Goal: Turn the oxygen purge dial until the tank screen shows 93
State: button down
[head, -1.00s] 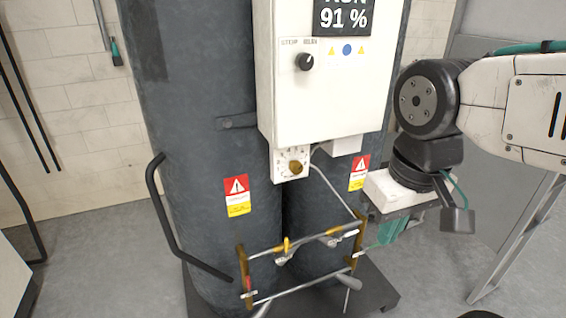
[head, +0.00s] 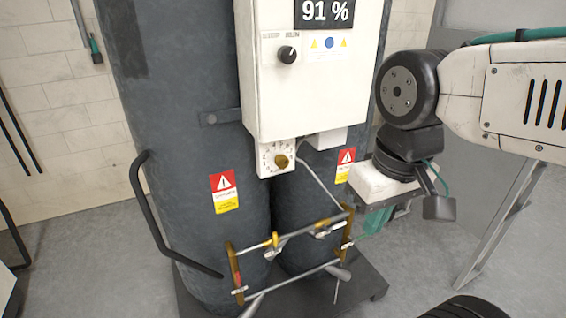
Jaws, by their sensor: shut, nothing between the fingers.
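The tank screen (head: 324,13) on the white control box (head: 320,95) reads 91 %; its top is cut off by the picture edge. The oxygen purge dial (head: 281,161) is a small brass knob on a white marked plate below the box. The exact dial setting is too small to read. My gripper (head: 376,220), with teal fingers under a white body, is to the right of the dial and lower in the picture. It is apart from the dial, shut and empty.
A black knob (head: 287,54) sits on the box front. Two dark tanks (head: 200,130) stand behind.

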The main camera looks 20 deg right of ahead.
aim_at(281, 161)
jog(key=z, duration=2.7)
jog(key=i, duration=0.9)
jog(key=u, duration=2.35)
